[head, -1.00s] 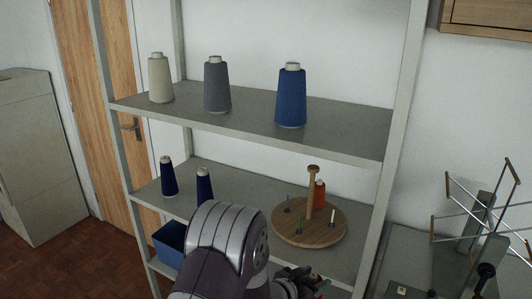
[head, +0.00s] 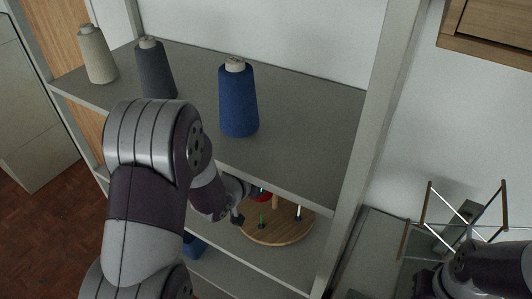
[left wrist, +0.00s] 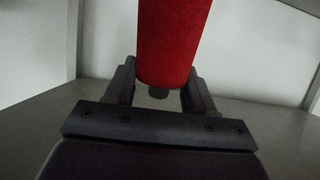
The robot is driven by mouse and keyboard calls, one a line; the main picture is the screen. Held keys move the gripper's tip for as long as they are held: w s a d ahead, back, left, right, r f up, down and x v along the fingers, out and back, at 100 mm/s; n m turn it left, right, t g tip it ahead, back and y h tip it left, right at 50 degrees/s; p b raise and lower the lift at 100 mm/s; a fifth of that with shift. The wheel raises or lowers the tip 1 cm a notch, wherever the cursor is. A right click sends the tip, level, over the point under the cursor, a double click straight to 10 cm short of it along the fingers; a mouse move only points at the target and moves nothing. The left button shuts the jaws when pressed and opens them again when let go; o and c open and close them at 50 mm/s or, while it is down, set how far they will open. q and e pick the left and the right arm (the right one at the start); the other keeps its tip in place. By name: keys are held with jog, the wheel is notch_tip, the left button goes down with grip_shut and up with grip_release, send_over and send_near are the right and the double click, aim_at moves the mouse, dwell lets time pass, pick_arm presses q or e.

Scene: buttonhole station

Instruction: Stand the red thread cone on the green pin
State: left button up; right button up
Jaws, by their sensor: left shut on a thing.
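The red thread cone (left wrist: 172,40) stands between the fingers of my left gripper (left wrist: 160,88) in the left wrist view; the gripper is shut on its lower end. In the head view a bit of the red cone (head: 263,196) shows beside my left gripper (head: 243,202), over the left part of the round wooden stand (head: 280,238). The green pin (head: 261,219) stands bare on the stand, just below and right of the gripper. My right gripper (head: 427,284) is at the lower right, dark and partly cut off; its jaws are unclear.
A white pin (head: 298,211) and a wooden post (head: 275,202) rise from the stand. The upper shelf (head: 300,170) hangs close above and holds a blue cone (head: 239,102), a grey cone (head: 156,72) and a cream cone (head: 97,56). A metal rack frame (head: 450,215) is at right.

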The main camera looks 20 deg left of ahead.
pick_arm(q)
jog(key=shift+w+a+b, duration=0.1)
jog(key=shift+w+b, duration=0.1)
jog(key=shift+b, duration=0.45)
notch_tip(320, 180, down, 15)
jog(key=b, duration=1.2)
jog(key=shift+s+f, duration=0.1)
jog(key=shift+f+b, duration=0.5)
jog(key=shift+b, duration=0.25)
jog(key=o, duration=1.5)
jog(key=v, duration=1.2)
jog(key=shift+s, duration=0.45)
